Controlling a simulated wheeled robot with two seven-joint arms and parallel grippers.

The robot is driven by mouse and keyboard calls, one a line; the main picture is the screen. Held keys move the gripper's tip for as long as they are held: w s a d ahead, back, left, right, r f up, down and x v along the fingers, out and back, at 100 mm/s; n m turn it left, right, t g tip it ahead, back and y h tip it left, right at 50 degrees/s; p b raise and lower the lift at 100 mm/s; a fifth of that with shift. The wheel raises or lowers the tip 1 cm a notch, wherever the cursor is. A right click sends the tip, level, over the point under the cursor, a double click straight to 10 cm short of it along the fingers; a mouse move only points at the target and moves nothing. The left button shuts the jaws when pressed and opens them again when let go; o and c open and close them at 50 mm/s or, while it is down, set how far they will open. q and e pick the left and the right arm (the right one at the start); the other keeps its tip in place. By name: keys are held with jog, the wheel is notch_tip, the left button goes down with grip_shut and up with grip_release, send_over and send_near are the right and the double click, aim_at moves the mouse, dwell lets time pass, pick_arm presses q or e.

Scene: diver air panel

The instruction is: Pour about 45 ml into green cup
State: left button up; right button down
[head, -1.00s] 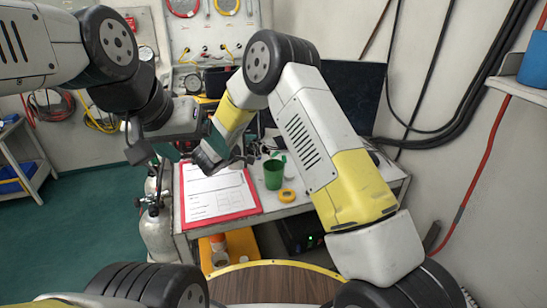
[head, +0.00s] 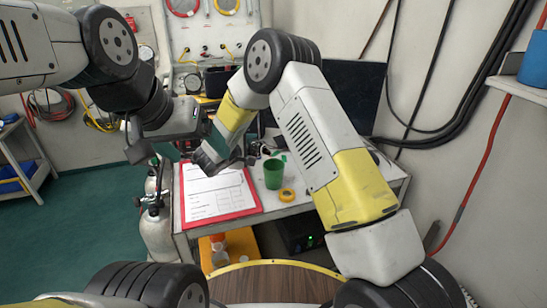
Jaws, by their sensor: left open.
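The green cup (head: 273,173) stands upright on the bench (head: 290,210), right of the red clipboard. My left gripper (head: 150,150) is at the upper left, above and left of the clipboard, apart from the cup; it is open and I see nothing held in it. My right arm comes in from the right and bends over the bench. Its gripper (head: 215,158) hangs above the clipboard's upper part, left of the cup, and its fingers are too dark and small to read. I cannot make out a pouring container with certainty.
A red clipboard (head: 250,207) with white paper lies at the bench's left. Dark clutter and a black monitor (head: 350,95) stand behind. A gas cylinder (head: 157,232) stands left of the bench.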

aim_at(256, 144)
jog(key=shift+r, duration=0.35)
dwell(0.6)
jog(key=shift+f, duration=0.2)
jog(key=shift+f+n+g, duration=0.1)
jog(key=shift+n+g, duration=0.2)
jog(key=shift+s+d+n+g+h, duration=0.1)
jog(key=shift+n+g+h, duration=0.2)
jog(key=shift+h, duration=0.1)
jog(key=shift+s+d+r+n+g+h, duration=0.25)
jog(key=shift+d+r+n+g+h, duration=0.1)
jog(key=shift+r+n, duration=0.15)
jog(key=shift+s+d+r+n+g+h, duration=0.35)
jog(key=shift+s+d+r+n+g, duration=0.1)
jog(key=shift+n, duration=0.35)
dwell(0.7)
